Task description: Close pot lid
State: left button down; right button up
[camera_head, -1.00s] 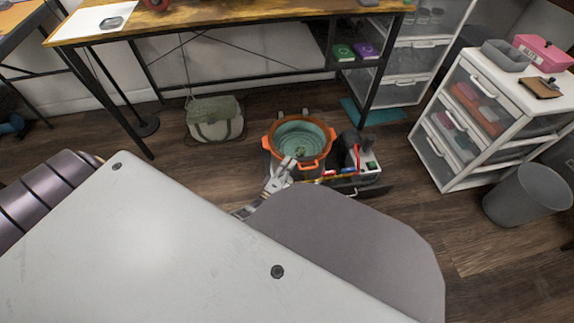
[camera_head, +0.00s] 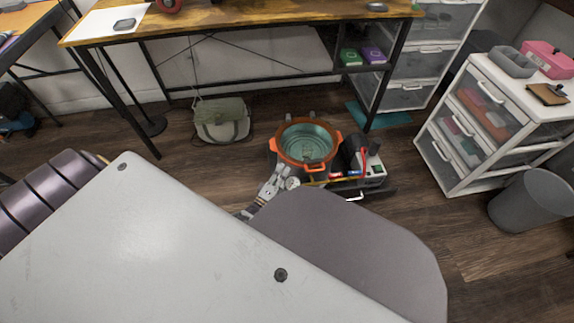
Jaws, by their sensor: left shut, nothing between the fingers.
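The orange pot (camera_head: 279,152) stands low on the floor beyond my base, with orange side handles and a teal, glassy-looking middle. I cannot tell whether that middle is a clear lid on the rim or the pot's open inside. My left gripper (camera_head: 277,181) is shut and empty, just in front of the pot at its lower left. It looks apart from the rim. A small pale round part shows beside the fingers. My right gripper is not in view.
A grey and white caddy with tools (camera_head: 371,168) stands close at the pot's right. A green bag (camera_head: 221,121) lies to the left. A desk (camera_head: 250,14) stands behind, a white drawer unit (camera_head: 480,120) and grey bin (camera_head: 530,200) at right. Floor left of the pot is clear.

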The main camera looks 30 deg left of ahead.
pick_arm(q)
jog(key=shift+s+a+f+b, duration=0.15)
jog(key=shift+s+a+f, duration=0.2)
jog(key=shift+f, duration=0.2)
jog(key=shift+s+a+f+b, duration=0.2)
jog(key=shift+a+f, duration=0.2)
jog(key=shift+f, duration=0.15)
jog(key=shift+s+a+f+b, duration=0.1)
jog(key=shift+s+a+f, duration=0.25)
jog(key=shift+f, duration=0.2)
